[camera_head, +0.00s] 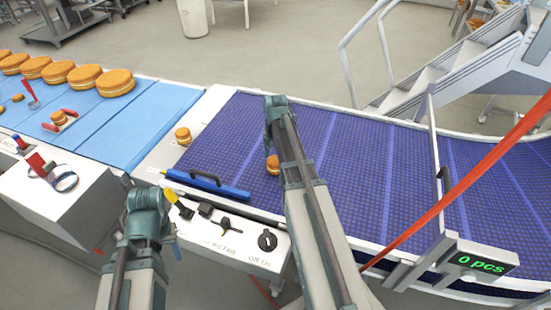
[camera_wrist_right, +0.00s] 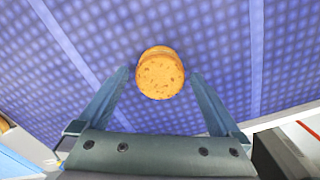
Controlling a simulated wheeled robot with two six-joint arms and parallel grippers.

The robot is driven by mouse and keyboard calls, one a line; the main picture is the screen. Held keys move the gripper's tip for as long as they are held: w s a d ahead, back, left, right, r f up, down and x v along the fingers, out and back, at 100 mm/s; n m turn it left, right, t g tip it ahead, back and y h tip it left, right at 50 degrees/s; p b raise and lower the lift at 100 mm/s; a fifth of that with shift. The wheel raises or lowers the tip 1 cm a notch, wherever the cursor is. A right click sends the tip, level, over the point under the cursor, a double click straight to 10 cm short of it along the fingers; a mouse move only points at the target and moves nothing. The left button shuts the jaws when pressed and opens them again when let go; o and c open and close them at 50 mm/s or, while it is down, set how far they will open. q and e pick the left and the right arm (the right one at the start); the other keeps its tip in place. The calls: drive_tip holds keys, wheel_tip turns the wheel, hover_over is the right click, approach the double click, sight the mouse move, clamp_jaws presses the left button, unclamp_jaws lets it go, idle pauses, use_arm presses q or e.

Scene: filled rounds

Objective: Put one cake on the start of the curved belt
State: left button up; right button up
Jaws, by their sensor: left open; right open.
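One round orange-brown cake (camera_head: 272,166) sits on the purple start of the curved belt (camera_head: 225,145), partly hidden by my right arm in the head view. In the right wrist view this cake (camera_wrist_right: 160,75) lies between the tips of my open right gripper (camera_wrist_right: 160,76), with a gap to each finger. In the head view my right gripper is hidden by its own arm. A second, smaller-looking cake (camera_head: 183,136) sits on the white strip at the belt's left edge.
A light blue belt (camera_head: 125,125) with a row of large cakes (camera_head: 58,72) lies to the left. A blue bar with a black handle (camera_head: 205,187) lies along the purple belt's near edge. The counter display (camera_head: 478,263) reads 0 pcs. A red strap (camera_head: 455,190) crosses the right side.

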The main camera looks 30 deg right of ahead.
sight(274, 161)
wheel_tip(274, 161, up, 10)
drive_tip(key=p, duration=0.8)
drive_tip(key=shift+p, duration=0.4)
drive_tip(key=shift+f, duration=0.15)
drive_tip(key=s+a+m, duration=0.5)
drive_tip(key=a, duration=0.5)
drive_tip(key=s+a+m, duration=0.6)
drive_tip(key=a, duration=0.4)
drive_tip(key=s+a+m+h, duration=0.1)
drive_tip(key=s+a+m, duration=0.4)
drive_tip(key=a, duration=0.5)
drive_tip(key=shift+s+a+m, duration=0.3)
drive_tip(key=shift+m, duration=0.1)
